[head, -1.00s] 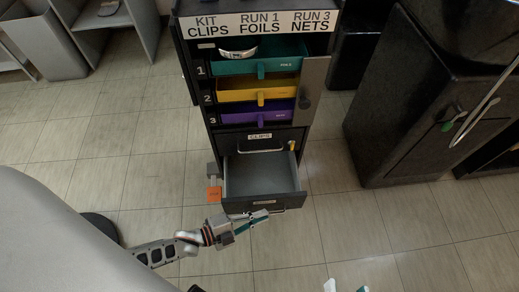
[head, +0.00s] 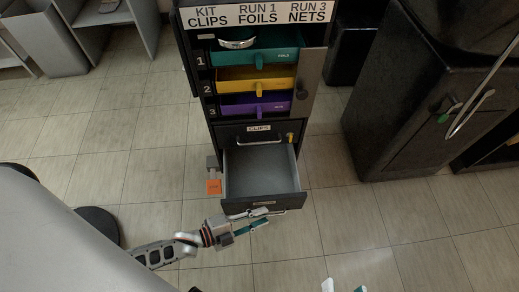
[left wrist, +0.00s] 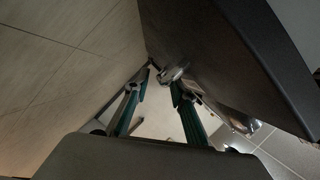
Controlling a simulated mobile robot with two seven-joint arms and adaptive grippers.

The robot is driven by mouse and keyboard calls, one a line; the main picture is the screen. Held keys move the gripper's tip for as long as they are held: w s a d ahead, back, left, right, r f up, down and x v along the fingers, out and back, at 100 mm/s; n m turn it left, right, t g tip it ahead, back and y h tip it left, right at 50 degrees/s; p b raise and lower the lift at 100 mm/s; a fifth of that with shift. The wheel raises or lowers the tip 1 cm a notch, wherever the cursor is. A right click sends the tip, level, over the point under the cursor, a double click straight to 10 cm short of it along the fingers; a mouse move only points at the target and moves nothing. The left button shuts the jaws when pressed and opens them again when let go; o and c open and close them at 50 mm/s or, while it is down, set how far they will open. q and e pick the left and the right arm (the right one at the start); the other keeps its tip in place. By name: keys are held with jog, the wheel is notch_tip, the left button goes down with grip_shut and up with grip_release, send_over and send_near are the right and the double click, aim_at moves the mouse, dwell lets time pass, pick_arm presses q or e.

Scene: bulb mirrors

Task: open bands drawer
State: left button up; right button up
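A dark cabinet (head: 207,118) stands in the middle of the head view. Its lowest drawer (head: 262,178) is pulled well out and its grey inside looks empty. The label (head: 264,203) on its front is too small to read. A bar handle (head: 286,211) runs along that front. My left gripper (head: 262,217) is at the left part of this front, fingers apart. In the left wrist view the two fingers (left wrist: 158,82) stand apart, with a metal piece, probably the handle, by the right fingertip. My right gripper (head: 345,287) shows only two separated fingertips at the bottom edge.
Above are the shut CLIPS drawer (head: 258,135) and purple, yellow and teal trays (head: 256,103) beside an open door (head: 310,85). An orange tag (head: 213,187) is left of the drawer. A black cabinet (head: 405,120) stands right.

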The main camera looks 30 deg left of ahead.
pick_arm(q)
jog(key=v, duration=1.2)
dwell(0.5)
